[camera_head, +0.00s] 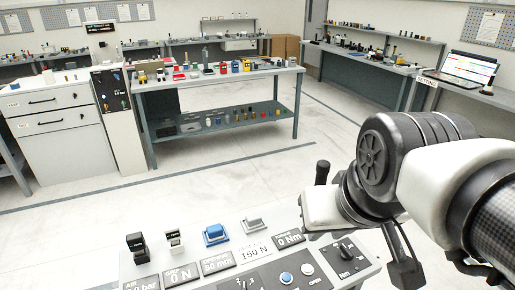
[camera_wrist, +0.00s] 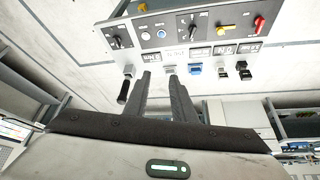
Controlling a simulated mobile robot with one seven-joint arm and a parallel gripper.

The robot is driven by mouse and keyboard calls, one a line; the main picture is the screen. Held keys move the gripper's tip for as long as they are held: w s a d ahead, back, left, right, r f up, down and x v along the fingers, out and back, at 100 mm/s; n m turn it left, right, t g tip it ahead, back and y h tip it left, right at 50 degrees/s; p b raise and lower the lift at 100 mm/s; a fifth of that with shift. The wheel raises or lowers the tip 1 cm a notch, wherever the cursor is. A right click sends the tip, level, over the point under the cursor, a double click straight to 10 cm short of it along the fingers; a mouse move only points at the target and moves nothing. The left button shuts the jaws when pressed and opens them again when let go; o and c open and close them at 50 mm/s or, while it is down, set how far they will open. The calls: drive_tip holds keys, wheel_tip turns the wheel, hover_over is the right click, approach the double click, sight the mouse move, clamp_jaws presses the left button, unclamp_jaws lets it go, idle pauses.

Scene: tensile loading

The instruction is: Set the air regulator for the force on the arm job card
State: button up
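The control panel (camera_head: 190,272) stands in the foreground, with a small display reading 0.0 bar (camera_head: 141,285) at its left end, labelled AIR. A card on it reads 150 N (camera_head: 255,252). In the wrist view the panel appears upside down, with a red handle (camera_wrist: 260,24) and a yellow knob (camera_wrist: 224,28) at its right end. I cannot tell which of these is the air regulator. My gripper (camera_wrist: 160,75) is open, its two fingers apart and empty in front of the panel's back edge. In the head view only part of it shows, at the panel's right side.
A blue rocker (camera_head: 215,234), a grey one (camera_head: 253,225) and a black-handled lever (camera_head: 322,173) line the panel's back edge. A dial (camera_head: 345,250) sits at the right. Behind is clear floor, then a bench (camera_head: 210,82) with many small items. A laptop (camera_head: 468,70) stands back right.

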clamp_jaws()
idle(1.3)
